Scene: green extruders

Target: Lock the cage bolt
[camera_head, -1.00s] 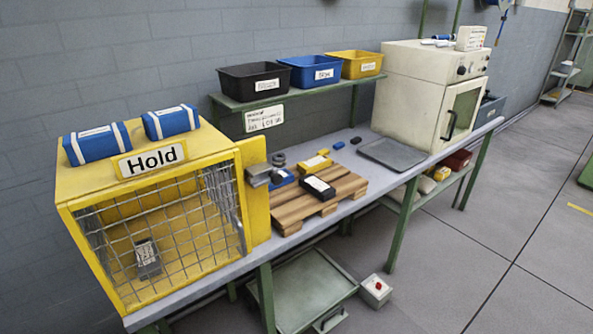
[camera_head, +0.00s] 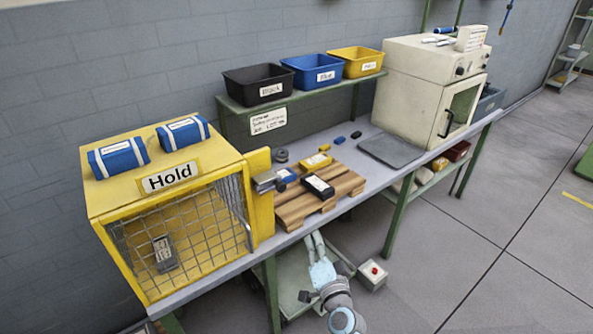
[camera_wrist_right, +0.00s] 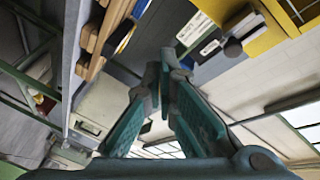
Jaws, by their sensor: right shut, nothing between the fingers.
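The yellow cage (camera_head: 205,210) with a wire mesh front and a "Hold" sign stands at the left end of the bench. A grey metal bolt (camera_head: 268,181) sits by the yellow plate (camera_head: 259,205) at the cage's right side. I cannot tell how far the bolt is slid. My right gripper (camera_head: 314,238) is shut and empty, in front of the bench edge, below and to the right of the bolt, apart from it. In the right wrist view its fingertips (camera_wrist_right: 160,66) meet, with yellow metal (camera_wrist_right: 272,32) at the upper right. My left gripper is out of view.
A wooden pallet (camera_head: 290,211) with a black labelled box (camera_head: 318,186) stands right of the bolt. Behind are black, blue and yellow bins (camera_head: 362,64) on a shelf. Two blue packs (camera_head: 183,132) lie on the cage. A small box with a red button (camera_head: 372,273) stands below the bench.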

